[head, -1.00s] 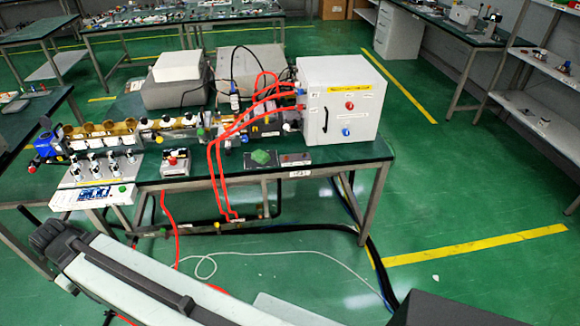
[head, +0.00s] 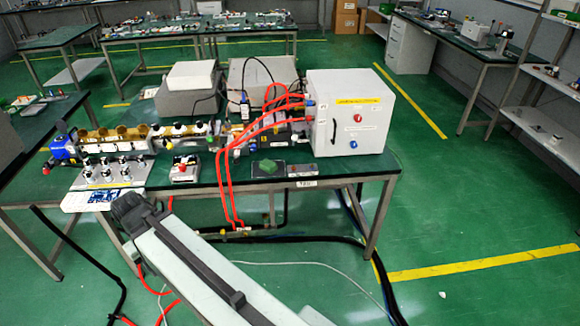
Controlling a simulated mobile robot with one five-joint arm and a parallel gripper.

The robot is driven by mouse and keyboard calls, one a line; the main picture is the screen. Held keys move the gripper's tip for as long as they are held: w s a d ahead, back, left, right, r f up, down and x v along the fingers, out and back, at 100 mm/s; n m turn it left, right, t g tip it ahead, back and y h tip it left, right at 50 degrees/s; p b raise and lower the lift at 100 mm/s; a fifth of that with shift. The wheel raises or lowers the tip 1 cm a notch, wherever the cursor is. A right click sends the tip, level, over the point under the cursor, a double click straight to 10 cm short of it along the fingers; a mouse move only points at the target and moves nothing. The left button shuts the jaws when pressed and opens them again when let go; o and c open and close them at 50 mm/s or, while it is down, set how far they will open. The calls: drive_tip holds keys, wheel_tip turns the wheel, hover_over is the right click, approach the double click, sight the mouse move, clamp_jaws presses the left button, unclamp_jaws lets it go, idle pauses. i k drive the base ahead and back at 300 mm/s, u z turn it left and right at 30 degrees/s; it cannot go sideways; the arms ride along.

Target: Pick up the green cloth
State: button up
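The green cloth (head: 266,168) is a small crumpled lump near the front edge of the green-topped workbench (head: 225,181), right of its middle. It seems to lie on a small dark box or pad, with a grey control box (head: 302,170) just to its right. My pale arm with a dark strip and dark end reaches from the bottom of the picture up to the bench's front left. It is well apart from the cloth. I make out no gripper fingers.
A white cabinet (head: 347,112) with red hoses (head: 223,190) stands behind and right of the cloth. Left are a red-button box (head: 185,169) and a brass-coloured assembly (head: 120,137). Cables cross the floor below.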

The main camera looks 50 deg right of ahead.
sight(267, 166)
drive_tip(key=z, duration=0.35)
drive_tip(key=i, duration=1.5)
drive_tip(key=u, duration=0.05)
